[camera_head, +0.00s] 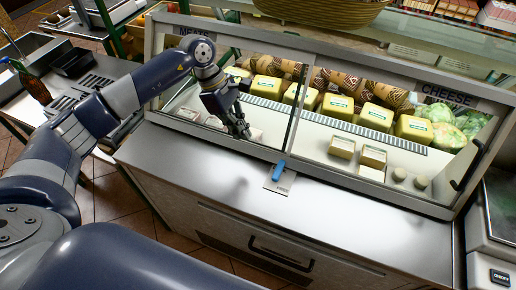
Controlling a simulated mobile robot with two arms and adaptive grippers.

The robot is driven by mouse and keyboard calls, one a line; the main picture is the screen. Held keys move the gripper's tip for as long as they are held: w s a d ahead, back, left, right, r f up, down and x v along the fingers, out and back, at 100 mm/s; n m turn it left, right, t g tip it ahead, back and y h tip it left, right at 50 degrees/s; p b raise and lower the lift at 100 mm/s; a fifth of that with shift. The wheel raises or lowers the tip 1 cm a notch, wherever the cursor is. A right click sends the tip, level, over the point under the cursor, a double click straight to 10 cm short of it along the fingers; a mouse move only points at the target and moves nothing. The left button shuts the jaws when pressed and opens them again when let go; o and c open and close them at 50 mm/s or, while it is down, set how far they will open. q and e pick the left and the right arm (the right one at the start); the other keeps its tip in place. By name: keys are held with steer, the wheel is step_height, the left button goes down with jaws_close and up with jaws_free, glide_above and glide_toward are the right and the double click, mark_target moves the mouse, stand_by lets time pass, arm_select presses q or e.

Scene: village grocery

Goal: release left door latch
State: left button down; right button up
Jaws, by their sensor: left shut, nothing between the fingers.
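A glass-fronted cheese display case (300,197) stands ahead of me, with sliding glass doors. The left glass door (262,128) covers the left part, and its frame edge shows near the middle. My left gripper (243,133) is shut and empty, pointing down in front of the left door. I cannot tell whether it touches the glass. The latch itself is not clearly visible; the gripper may hide it. My right gripper is not in view.
Yellow cheese blocks (376,117) and wrapped rolls sit inside the case. A dark handle (468,171) is at the case's right end. A scale (497,225) stands at far right. A sink counter (95,80) is at left. The steel ledge is mostly clear.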

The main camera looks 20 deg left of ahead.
mark_target(269, 168)
arm_select(q)
steer(key=p+x, duration=0.3)
steer(key=x, duration=0.6)
steer(key=shift+s+d+f, duration=0.15)
steer(key=d+p, duration=0.2)
steer(key=d, duration=0.1)
steer(key=shift+d, duration=0.1)
steer(key=shift+d+f, duration=0.15)
steer(key=shift+d, duration=0.2)
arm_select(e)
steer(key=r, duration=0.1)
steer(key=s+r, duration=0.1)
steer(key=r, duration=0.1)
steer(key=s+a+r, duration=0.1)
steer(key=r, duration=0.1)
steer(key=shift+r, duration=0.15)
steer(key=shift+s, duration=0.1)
